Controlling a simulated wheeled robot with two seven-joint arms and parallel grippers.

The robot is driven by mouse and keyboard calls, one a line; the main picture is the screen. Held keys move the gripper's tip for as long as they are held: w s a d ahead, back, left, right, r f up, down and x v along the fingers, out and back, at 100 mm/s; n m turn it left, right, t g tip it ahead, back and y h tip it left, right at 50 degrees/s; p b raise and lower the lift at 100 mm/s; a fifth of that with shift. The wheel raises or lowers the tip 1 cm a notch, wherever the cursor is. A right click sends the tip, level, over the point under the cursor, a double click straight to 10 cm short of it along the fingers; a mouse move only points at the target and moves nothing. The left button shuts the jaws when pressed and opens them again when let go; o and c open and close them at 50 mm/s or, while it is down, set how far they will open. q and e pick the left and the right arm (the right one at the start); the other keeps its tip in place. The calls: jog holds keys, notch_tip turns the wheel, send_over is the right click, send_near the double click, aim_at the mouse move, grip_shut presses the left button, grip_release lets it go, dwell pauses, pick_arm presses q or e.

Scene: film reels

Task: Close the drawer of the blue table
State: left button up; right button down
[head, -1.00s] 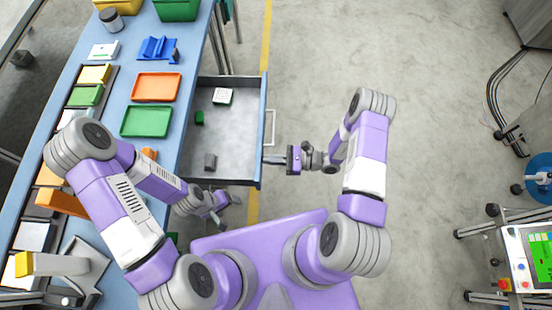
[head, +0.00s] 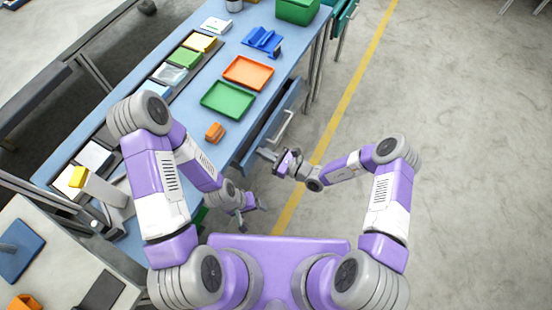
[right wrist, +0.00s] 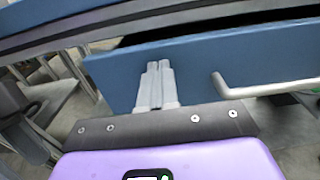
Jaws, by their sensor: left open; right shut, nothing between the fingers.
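The blue table (head: 222,139) runs diagonally across the left half of the head view. Its drawer (head: 258,147) stands out only a little from under the tabletop, its inside mostly hidden. In the right wrist view the blue drawer front (right wrist: 215,62) has a dark gap above it and a pale bar handle (right wrist: 275,88). My right gripper (head: 267,154) is shut and empty, its fingertips (right wrist: 157,68) at the drawer front, left of the handle in the wrist view; they appear to touch it. My left gripper (head: 243,225) is open and empty, low beside the table.
On the tabletop are an orange tray (head: 248,72), a green tray (head: 228,99), a blue holder (head: 263,41), a green bin (head: 297,10) and a small orange block (head: 214,132). The floor right of the yellow line (head: 350,89) is clear.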

jog(key=shift+w+a+r, duration=0.1)
jog(key=shift+w+a, duration=0.15)
jog(key=shift+a, duration=0.35)
jog(key=shift+a, duration=0.1)
jog(key=p+v, duration=0.2)
jog(key=v, duration=1.2)
jog(key=shift+d, duration=0.35)
jog(key=shift+s, duration=0.15)
